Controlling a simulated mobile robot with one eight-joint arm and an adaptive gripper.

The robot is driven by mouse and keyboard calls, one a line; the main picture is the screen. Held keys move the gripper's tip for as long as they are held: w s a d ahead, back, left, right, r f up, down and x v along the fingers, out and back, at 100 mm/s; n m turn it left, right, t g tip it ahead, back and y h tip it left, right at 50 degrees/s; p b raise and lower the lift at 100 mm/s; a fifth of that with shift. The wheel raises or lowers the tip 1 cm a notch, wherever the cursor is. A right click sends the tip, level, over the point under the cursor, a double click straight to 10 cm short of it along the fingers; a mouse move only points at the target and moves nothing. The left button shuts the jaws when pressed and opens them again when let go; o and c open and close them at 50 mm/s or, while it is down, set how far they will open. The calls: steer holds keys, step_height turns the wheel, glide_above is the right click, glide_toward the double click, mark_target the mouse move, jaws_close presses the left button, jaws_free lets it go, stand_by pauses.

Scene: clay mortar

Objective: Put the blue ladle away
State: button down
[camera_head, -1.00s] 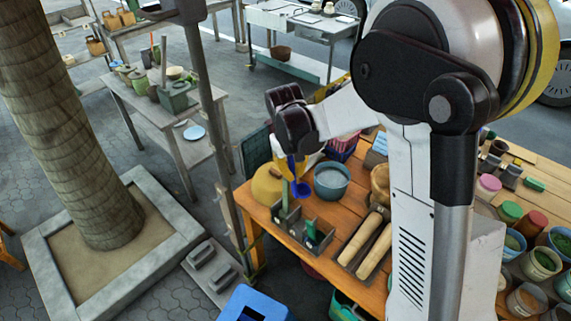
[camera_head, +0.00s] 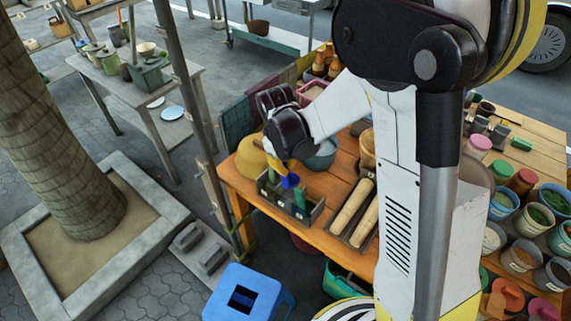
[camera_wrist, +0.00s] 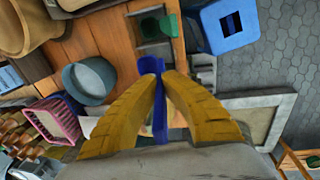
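My gripper (camera_head: 280,163) reaches down over the front left of the wooden table. In the wrist view its yellow fingers (camera_wrist: 161,72) are closed on the blue ladle (camera_wrist: 160,122). The ladle's blue bowl (camera_head: 290,181) shows below the fingers in the head view, over the grey divided caddy (camera_head: 286,211). I cannot tell whether the ladle touches the caddy. The caddy's compartments (camera_wrist: 153,47) also show ahead of the fingertips in the wrist view. Part of the ladle is hidden by the fingers.
A blue-grey bowl (camera_head: 322,158) stands behind the caddy. A tray with two rolling pins (camera_head: 352,207) lies to its right. A yellow rounded object (camera_head: 250,156) is at the left table edge. A blue stool (camera_head: 258,280) stands on the floor in front. Several pots crowd the right.

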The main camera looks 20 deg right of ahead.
mark_target(286, 185)
steer(key=shift+f+b, duration=3.6)
steer(key=shift+f, duration=0.8)
steer(key=c, duration=1.5)
jaws_free()
steer(key=shift+c, duration=0.2)
step_height(286, 185, up, 8)
steer(key=shift+s+a, duration=0.45)
steer(key=shift+r, duration=0.1)
